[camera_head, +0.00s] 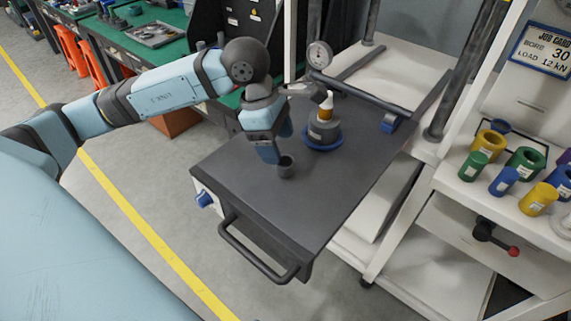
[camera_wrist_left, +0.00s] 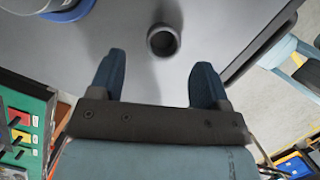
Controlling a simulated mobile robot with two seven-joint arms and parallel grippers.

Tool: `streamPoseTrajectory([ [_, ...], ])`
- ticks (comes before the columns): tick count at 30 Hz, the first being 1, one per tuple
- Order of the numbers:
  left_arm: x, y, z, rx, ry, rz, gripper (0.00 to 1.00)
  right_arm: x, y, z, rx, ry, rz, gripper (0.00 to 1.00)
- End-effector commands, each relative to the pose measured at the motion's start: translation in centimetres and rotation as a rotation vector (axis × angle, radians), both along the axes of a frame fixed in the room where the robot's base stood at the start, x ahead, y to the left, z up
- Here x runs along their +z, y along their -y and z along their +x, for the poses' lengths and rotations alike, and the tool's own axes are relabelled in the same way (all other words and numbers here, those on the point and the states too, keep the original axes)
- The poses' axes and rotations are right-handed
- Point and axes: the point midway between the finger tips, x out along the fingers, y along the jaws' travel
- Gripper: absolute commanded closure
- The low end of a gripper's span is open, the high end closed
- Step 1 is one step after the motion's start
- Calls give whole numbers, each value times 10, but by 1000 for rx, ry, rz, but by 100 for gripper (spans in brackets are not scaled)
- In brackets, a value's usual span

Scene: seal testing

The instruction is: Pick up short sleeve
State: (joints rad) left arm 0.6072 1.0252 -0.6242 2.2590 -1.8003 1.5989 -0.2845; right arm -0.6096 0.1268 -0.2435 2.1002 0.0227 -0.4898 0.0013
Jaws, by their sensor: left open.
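The short sleeve (camera_head: 286,167) is a small dark grey ring-shaped cylinder standing upright on the grey cart top. In the left wrist view the sleeve (camera_wrist_left: 163,40) shows its open bore, a little beyond the fingertips and between their lines. My left gripper (camera_head: 276,158) points down just above and to the left of the sleeve in the head view. Its two blue fingers (camera_wrist_left: 158,72) are spread apart with nothing between them. The sleeve appears apart from both fingers. My right gripper is in neither view.
A blue round base (camera_head: 322,139) with a grey part and an orange, white-tipped bottle (camera_head: 326,106) stands behind the sleeve. The cart top (camera_head: 250,200) is clear in front. Coloured sleeves (camera_head: 526,162) and a job card (camera_head: 545,50) are at right; a green bench (camera_head: 140,45) is at back left.

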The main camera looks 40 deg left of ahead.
Motion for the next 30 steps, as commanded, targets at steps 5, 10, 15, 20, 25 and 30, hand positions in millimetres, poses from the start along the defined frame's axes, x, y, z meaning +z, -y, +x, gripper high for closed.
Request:
streamPoseTrajectory([
  [5, -20, 9, -1, -1, -5, -1, 30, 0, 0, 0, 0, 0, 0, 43],
  [10, -43, 16, 2, 1, -4, 0, 30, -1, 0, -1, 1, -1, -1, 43],
  [15, -49, 18, 2, 1, -1, 1, 30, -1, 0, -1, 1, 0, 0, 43],
  [20, -49, 18, 2, 1, -1, 1, 30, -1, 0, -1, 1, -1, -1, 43],
  [25, -49, 18, 2, 1, -1, 1, 69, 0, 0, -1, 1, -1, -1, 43],
  [30, -49, 18, 2, 1, -1, 1, 86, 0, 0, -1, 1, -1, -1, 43],
])
